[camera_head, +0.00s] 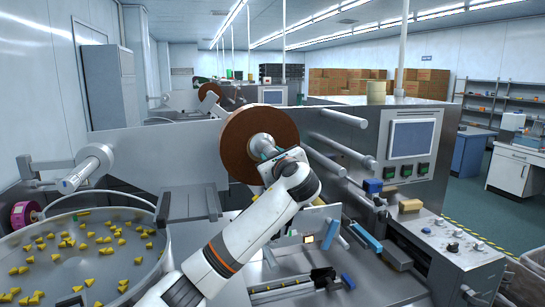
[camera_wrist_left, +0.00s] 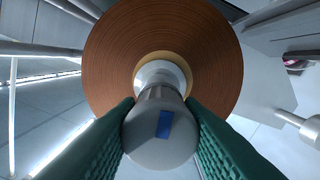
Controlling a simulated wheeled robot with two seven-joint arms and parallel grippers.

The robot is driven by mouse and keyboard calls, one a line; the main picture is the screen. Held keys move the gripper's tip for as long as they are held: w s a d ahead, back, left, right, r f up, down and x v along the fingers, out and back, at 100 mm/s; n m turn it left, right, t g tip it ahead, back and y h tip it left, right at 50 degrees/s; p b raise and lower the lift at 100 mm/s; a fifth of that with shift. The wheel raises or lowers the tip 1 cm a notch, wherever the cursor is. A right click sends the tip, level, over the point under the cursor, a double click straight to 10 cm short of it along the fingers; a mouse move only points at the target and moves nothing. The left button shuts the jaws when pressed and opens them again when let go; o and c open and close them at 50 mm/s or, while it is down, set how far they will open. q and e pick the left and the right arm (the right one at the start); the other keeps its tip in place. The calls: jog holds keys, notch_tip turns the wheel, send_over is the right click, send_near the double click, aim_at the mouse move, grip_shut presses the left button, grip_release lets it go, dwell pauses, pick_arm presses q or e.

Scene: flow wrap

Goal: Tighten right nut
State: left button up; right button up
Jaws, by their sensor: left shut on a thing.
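The nut (camera_wrist_left: 158,136) is a grey round knob with a blue rectangular mark on its face. It sits on the spindle at the centre of a brown film roll (camera_wrist_left: 205,45). In the wrist view the green ridged fingers of my left gripper (camera_wrist_left: 160,132) are shut on the nut from both sides. In the head view my left gripper (camera_head: 270,153) is at the front of the brown roll (camera_head: 235,135), and the nut (camera_head: 261,143) is partly hidden by it. My right gripper is in neither view.
A round bowl (camera_head: 130,286) with yellow pieces stands at the lower left. Another spindle (camera_head: 88,168) juts out behind it. Metal rollers (camera_head: 345,117) and a control panel with a screen (camera_head: 411,138) are on the right. A wrapping machine bed lies below my left arm.

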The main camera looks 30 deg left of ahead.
pick_arm(q)
jog(key=shift+d+f, duration=0.1)
jog(key=shift+f, duration=0.3)
jog(key=o, duration=0.9)
jog(key=shift+o, duration=0.3)
jog(key=shift+r, duration=0.2)
jog(key=shift+s+d+b, duration=0.3)
jog(key=shift+d+b, duration=0.05)
jog(key=b+v, duration=0.5)
jog(key=v, duration=0.6)
jog(key=shift+b, duration=0.3)
